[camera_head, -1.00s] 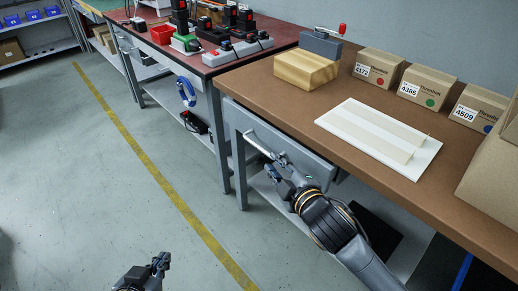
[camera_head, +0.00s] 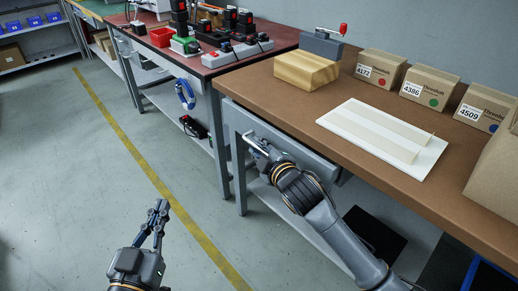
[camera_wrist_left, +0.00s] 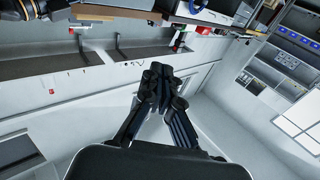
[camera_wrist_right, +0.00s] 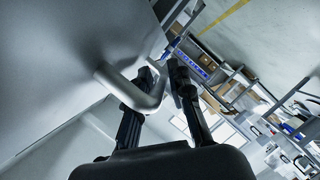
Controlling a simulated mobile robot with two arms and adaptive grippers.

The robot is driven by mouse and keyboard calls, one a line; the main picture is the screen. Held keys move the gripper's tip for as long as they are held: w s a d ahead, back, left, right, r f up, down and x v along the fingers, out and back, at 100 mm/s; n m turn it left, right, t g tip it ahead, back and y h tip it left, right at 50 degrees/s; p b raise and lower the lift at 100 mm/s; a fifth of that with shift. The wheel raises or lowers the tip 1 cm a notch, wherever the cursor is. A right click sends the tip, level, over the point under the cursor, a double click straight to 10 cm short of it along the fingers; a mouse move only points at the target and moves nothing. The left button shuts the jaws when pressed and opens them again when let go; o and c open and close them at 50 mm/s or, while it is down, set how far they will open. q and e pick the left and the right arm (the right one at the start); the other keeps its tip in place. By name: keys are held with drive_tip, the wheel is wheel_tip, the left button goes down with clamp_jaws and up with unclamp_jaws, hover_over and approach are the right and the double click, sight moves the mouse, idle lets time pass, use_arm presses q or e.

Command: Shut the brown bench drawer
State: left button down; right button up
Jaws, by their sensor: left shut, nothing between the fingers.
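The brown bench (camera_head: 290,107) has a grey drawer (camera_head: 305,150) under its top, and the drawer's right end stands out a little from the frame. The drawer's metal handle (camera_head: 252,141) is partly hidden by my right gripper (camera_head: 265,158). In the right wrist view, the bent handle bar (camera_wrist_right: 130,88) reaches to the fingers of my right gripper (camera_wrist_right: 165,72), which are a little apart. Whether they clamp the bar is unclear. My left gripper (camera_head: 160,212) is shut and empty over the floor, away from the drawer; it also shows in the left wrist view (camera_wrist_left: 160,75).
A red-topped bench (camera_head: 225,65) with tools adjoins on the left. The floor (camera_head: 75,180) at left is free.

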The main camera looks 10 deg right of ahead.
sight(271, 141)
clamp_jaws()
